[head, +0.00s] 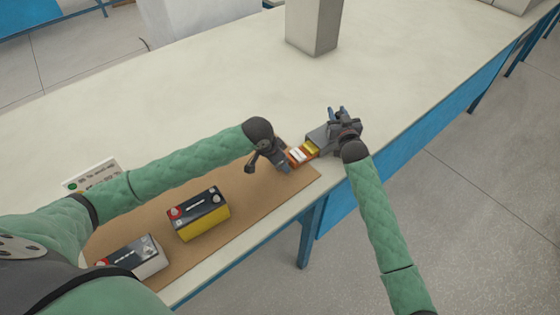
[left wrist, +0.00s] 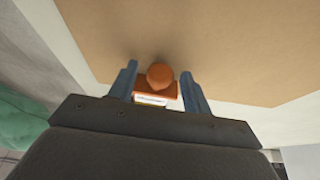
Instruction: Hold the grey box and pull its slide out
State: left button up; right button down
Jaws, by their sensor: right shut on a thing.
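The grey box (head: 318,137) is at the table's right edge in the head view, tilted. My right gripper (head: 338,125) is shut on it. The slide (head: 303,154), orange with a white label and some yellow, sticks out of the box's left end. My left gripper (head: 282,163) is at the slide's outer end. In the left wrist view its two fingers stand apart, one on each side of a round orange knob (left wrist: 160,75) on the slide, with gaps visible. The orange front (left wrist: 155,91) shows behind the knob. The box itself is hidden in that view.
A brown mat (head: 240,215) lies under the left arm. A yellow-and-black battery (head: 203,220) and a white-and-black battery (head: 140,258) stand on it. A small sign (head: 92,174) stands behind. A grey post (head: 314,25) rises farther back. The middle of the table is clear.

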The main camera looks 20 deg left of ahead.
pick_arm(q)
jog(key=v, duration=1.2)
pick_arm(e)
jog(key=c, duration=1)
grip_release()
jog(key=shift+o, duration=0.2)
jog(key=v, duration=1.2)
jog(key=shift+r, duration=0.1)
